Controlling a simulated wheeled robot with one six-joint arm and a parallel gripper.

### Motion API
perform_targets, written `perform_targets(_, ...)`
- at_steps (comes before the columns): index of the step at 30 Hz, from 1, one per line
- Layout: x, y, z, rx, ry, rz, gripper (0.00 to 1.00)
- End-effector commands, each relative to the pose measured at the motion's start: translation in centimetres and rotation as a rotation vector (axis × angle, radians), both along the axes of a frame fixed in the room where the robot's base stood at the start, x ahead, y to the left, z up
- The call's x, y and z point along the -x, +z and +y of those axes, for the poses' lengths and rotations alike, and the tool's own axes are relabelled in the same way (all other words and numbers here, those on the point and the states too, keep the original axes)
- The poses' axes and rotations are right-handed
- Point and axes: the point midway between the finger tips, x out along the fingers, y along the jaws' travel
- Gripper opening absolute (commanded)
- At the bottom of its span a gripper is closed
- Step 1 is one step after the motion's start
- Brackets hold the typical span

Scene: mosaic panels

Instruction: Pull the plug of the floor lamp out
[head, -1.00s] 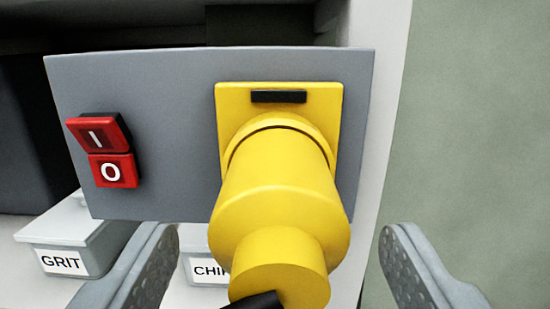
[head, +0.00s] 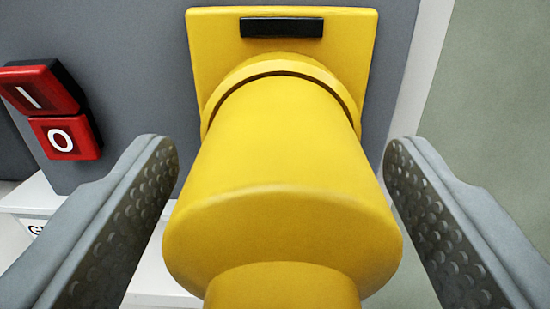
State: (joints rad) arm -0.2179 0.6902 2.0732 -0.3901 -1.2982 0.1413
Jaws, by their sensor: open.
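The yellow plug (head: 285,190) fills the middle of the head view. Its front end sits against a square yellow socket plate (head: 350,40) with a small black bar at the top, and a thin dark seam runs around the joint. My gripper (head: 282,155) is open, with one grey dimpled finger on each side of the plug. A narrow gap shows between the plug body and each fingertip. The plug's rear end and cable are below the frame edge. No lamp is in view.
The socket is on a grey panel (head: 130,60). A red I/O rocker switch (head: 55,110) sits left of it, near my left finger. A white panel edge (head: 420,75) and a greenish wall (head: 490,100) are at right. Pale box parts show at lower left.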

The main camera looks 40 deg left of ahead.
Motion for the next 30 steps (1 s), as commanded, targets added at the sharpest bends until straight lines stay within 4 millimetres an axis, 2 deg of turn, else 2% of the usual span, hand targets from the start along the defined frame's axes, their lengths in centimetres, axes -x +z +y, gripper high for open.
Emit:
perform_targets(15, 0.01, 0.01, 0.00, 0.000, 0.000, 0.000, 0.69)
perform_targets(24, 0.01, 0.00, -0.01, 0.000, 0.000, 0.000, 0.10)
perform_targets(30, 0.21, -0.01, -0.15, 0.000, 0.000, 0.000, 0.10)
